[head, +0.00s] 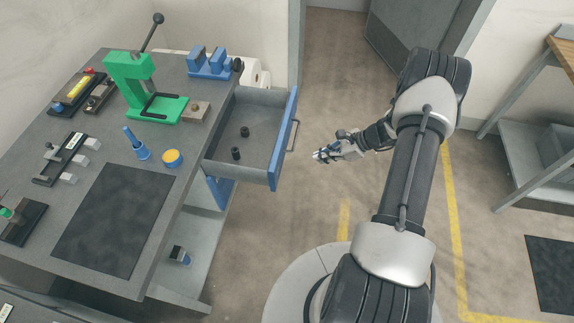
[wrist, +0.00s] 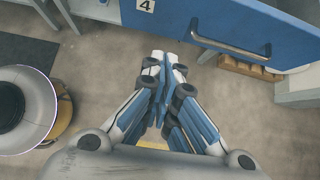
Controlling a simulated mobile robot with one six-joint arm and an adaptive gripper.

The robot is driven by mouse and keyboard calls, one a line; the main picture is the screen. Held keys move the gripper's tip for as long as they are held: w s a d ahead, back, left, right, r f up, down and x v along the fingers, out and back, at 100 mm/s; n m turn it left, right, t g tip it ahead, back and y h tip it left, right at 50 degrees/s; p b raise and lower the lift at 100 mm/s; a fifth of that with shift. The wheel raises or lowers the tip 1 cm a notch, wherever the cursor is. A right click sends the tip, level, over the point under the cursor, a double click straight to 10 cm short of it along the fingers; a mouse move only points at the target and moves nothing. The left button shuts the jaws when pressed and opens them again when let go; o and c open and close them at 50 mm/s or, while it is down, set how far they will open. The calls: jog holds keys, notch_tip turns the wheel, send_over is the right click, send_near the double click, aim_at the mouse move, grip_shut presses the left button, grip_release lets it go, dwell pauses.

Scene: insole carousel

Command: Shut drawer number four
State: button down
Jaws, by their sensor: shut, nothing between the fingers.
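A drawer (head: 284,145) with a blue front stands pulled out from the right side of the grey workbench in the head view. Two small dark cylinders (head: 236,153) lie in it. Its bar handle (head: 294,135) faces my gripper (head: 318,156), which is to the right of it and apart from it. In the wrist view the blue drawer front (wrist: 255,22) and its handle (wrist: 230,46) are at the upper right. My gripper (wrist: 166,64) is shut and empty, below the drawer front in the picture.
The workbench (head: 190,215) carries a green press (head: 130,80), blue blocks (head: 210,62), a blue bottle (head: 137,146), a yellow-topped cup (head: 172,158) and a dark mat (head: 115,220). Open floor (head: 330,75) lies beyond the gripper. A shelved table (head: 540,140) stands at the right.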

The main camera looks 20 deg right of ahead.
jog(key=f, duration=0.1)
jog(key=b, duration=0.3)
send_near(280, 167)
jog(key=shift+d+f+x, duration=0.1)
jog(key=shift+d+x, duration=0.05)
jog(key=shift+x, duration=0.7)
jog(key=shift+d+f+x, duration=0.1)
jog(key=shift+x, duration=0.8)
jog(key=shift+d+f+x, duration=0.1)
jog(key=shift+d+x, duration=0.05)
jog(key=shift+x, duration=0.7)
jog(key=shift+w+a, duration=0.15)
